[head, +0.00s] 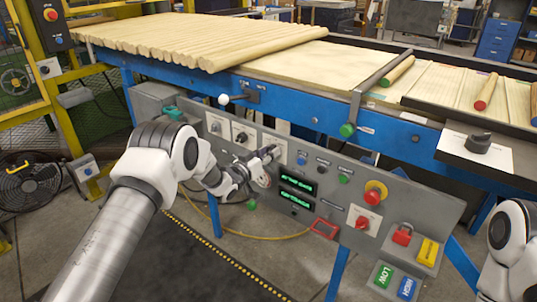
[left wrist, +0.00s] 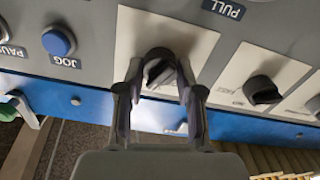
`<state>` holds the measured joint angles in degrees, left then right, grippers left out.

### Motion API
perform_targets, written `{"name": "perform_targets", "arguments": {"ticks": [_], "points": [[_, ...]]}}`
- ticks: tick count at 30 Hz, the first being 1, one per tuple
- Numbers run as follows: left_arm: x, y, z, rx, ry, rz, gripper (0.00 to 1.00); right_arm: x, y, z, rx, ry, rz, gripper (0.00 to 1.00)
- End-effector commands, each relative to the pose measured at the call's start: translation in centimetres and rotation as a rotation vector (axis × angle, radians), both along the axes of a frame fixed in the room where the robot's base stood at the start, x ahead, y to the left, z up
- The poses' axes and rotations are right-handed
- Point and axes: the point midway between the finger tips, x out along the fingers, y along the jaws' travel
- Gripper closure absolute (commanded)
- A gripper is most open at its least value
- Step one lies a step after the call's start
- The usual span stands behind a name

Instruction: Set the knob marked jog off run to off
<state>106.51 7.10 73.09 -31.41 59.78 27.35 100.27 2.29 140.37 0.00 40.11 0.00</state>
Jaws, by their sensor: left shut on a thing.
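A dark knob (left wrist: 157,72) sits on a white plate (left wrist: 200,42) on the grey control panel, in the left wrist view. My left gripper (left wrist: 160,88) is shut on this knob, one finger on each side. In the head view my left gripper (head: 270,154) is at the panel's middle and hides most of the knob. The plate's marking is too small and covered to read, so I cannot tell which setting the knob points to. Two other dark knobs on white plates (head: 241,137) (head: 215,127) are to its left in the head view. My right gripper is out of view.
A blue JOG button (left wrist: 58,42) is beside the gripped knob's plate. Green displays (head: 296,184), a red emergency button (head: 375,192) and a red padlock-like part (head: 402,234) are farther right. Wooden rods (head: 210,40) lie on the blue-framed line above. A yellow fence stands left.

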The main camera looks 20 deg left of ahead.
Motion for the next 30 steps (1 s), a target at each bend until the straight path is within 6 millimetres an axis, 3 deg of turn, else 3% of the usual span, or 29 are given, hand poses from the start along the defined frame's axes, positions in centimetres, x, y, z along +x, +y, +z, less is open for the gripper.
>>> {"name": "perform_targets", "arguments": {"ticks": [15,30], "points": [[0.05,0.17,-0.07,-0.351,0.128,0.001,0.98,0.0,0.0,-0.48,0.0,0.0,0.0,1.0],[0.05,0.2,-0.07,-0.429,0.156,0.001,0.98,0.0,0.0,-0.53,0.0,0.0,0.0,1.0]]}}
